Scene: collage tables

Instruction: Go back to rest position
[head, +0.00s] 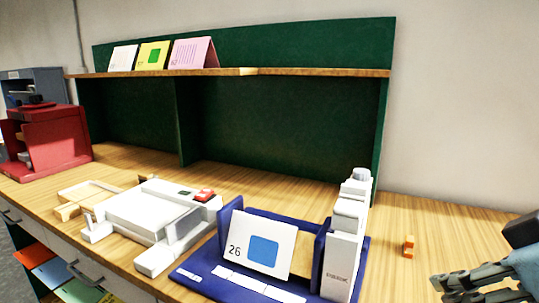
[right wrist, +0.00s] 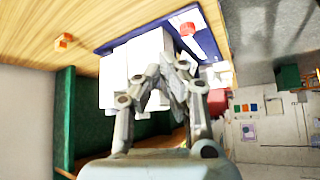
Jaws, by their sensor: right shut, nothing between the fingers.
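My right gripper (head: 485,287) is at the lower right edge of the head view, right of the blue holder and clear of it. It also shows in the right wrist view (right wrist: 168,62), with its fingers together and nothing between them. My left gripper is not in view. A white card marked 26 with a blue square (head: 262,243) leans in the dark blue holder (head: 205,277). A white upright device (head: 345,240) stands at the holder's right side.
A small orange block (head: 408,246) lies on the wooden table (head: 440,225) near my right gripper. A white machine (head: 150,212) and a red box (head: 50,140) stand further left. Cards stand on the shelf (head: 290,72) above. The table's right part is mostly free.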

